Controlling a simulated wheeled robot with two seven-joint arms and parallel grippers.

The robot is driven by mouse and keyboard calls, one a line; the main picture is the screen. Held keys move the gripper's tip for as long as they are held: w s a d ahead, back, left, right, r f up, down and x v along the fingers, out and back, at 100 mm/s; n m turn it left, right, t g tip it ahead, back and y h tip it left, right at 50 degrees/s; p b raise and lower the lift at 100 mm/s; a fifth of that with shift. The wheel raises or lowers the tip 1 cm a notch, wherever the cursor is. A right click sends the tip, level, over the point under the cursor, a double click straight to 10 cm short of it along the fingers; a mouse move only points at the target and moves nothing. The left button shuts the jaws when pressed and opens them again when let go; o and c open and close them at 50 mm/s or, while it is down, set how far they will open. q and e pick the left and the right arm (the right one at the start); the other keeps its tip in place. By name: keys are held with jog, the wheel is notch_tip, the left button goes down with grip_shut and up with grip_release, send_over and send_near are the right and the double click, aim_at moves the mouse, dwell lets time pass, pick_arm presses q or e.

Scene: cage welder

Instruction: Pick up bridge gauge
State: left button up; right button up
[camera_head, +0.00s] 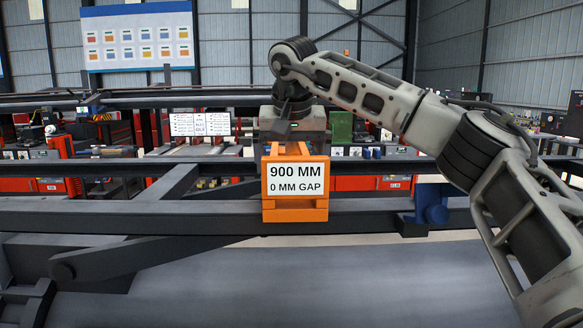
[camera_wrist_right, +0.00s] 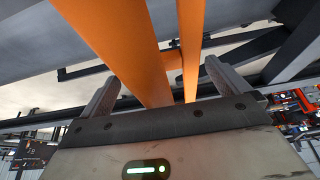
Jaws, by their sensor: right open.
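The bridge gauge (camera_head: 295,210) is an orange frame with a white sign reading "900 MM 0 MM GAP". It sits on a dark horizontal beam in the middle of the head view. In the right wrist view its orange bars (camera_wrist_right: 118,45) run between and past my two fingers. My right gripper (camera_head: 286,137) is at the top of the gauge, pointing down, with its fingers apart. It also shows in the right wrist view (camera_wrist_right: 161,75), with a finger on either side of the bars. Contact cannot be told. My left gripper is not in view.
The dark beam (camera_head: 130,216) spans the view, with a diagonal brace below it. A blue clamp-like part (camera_head: 431,205) sits on the beam right of the gauge. Further rails, red cabinets (camera_head: 375,183) and a wall board (camera_head: 138,36) stand behind.

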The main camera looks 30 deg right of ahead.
jog(key=c, duration=1.2)
jog(key=shift+c, duration=0.6)
jog(key=shift+r, duration=0.15)
